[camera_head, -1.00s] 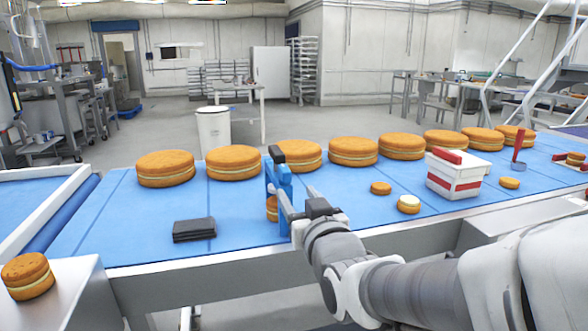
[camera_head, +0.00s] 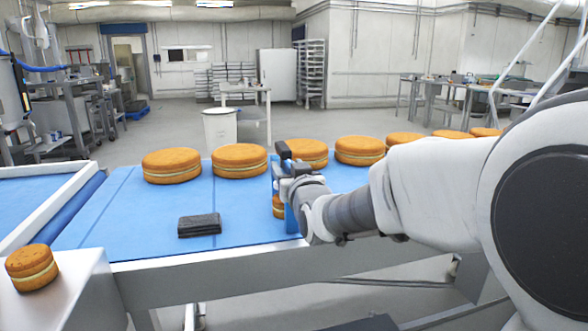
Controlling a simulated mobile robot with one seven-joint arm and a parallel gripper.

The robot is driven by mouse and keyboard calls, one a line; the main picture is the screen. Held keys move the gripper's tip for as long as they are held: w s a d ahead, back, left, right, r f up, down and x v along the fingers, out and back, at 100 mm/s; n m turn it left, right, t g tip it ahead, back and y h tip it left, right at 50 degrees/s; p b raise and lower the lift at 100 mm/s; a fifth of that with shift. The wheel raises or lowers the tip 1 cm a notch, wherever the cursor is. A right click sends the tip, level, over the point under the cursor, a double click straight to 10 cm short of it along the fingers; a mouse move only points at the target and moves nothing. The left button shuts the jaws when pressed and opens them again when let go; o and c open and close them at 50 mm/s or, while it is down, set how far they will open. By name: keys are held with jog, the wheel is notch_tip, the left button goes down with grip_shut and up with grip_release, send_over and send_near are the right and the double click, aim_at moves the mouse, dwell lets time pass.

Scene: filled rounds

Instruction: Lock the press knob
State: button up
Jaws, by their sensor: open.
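The press is a small blue upright stand (camera_head: 291,218) on the blue conveyor, mostly hidden behind my gripper and wrist. A black block, which looks like its knob (camera_head: 283,149), shows at its top. A small round filled cake (camera_head: 278,206) sits low inside the press, partly covered. My gripper (camera_head: 286,169) is open at the upper part of the press, just below the black block. I cannot tell whether the fingers touch it.
Several large filled cakes (camera_head: 240,160) stand along the conveyor's far side. A black folded stack (camera_head: 199,225) lies left of the press on the bare blue belt (camera_head: 130,230). A small cake (camera_head: 31,267) sits at the front left. My arm hides the right side.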

jog(key=shift+c, duration=0.2)
grip_shut()
